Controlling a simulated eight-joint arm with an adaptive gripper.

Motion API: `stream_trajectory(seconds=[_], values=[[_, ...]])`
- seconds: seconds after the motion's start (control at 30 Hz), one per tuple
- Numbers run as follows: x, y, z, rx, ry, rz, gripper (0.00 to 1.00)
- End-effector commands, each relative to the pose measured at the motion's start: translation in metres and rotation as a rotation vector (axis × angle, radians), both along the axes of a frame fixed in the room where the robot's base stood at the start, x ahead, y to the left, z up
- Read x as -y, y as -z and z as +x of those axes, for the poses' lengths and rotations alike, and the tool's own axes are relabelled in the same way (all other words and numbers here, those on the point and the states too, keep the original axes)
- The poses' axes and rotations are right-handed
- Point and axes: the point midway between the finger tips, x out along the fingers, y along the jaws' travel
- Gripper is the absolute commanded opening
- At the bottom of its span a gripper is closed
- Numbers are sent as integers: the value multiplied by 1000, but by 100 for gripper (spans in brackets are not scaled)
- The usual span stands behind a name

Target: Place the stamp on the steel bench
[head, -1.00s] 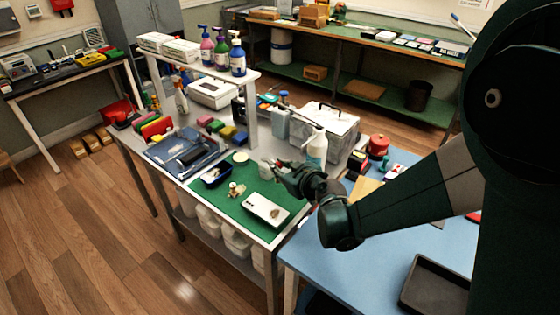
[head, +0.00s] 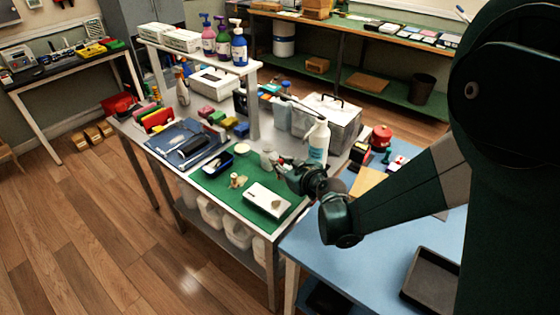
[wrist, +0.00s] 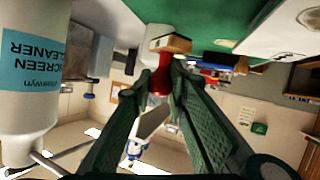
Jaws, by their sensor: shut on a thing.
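My gripper (wrist: 167,84) is shut on the stamp's red handle (wrist: 159,82) in the upside-down wrist view. The stamp's wooden block (wrist: 171,44) points toward the green mat (wrist: 215,15), with its underside hidden. In the head view my gripper (head: 274,163) is over the right part of the steel bench (head: 290,147), beside the spray bottle. The stamp is too small to make out there. I cannot tell its height above the mat.
The screen cleaner bottle (wrist: 30,85) is close beside my gripper.

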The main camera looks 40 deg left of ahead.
Motion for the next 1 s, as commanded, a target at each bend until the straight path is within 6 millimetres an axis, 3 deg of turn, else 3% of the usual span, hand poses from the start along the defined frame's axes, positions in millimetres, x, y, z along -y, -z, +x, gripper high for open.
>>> stream_trajectory(seconds=[0.4, 1.0], values=[[0, 32, 0, 0, 0, 0, 4], [0, 37, 0, 0, 0, 0, 3]])
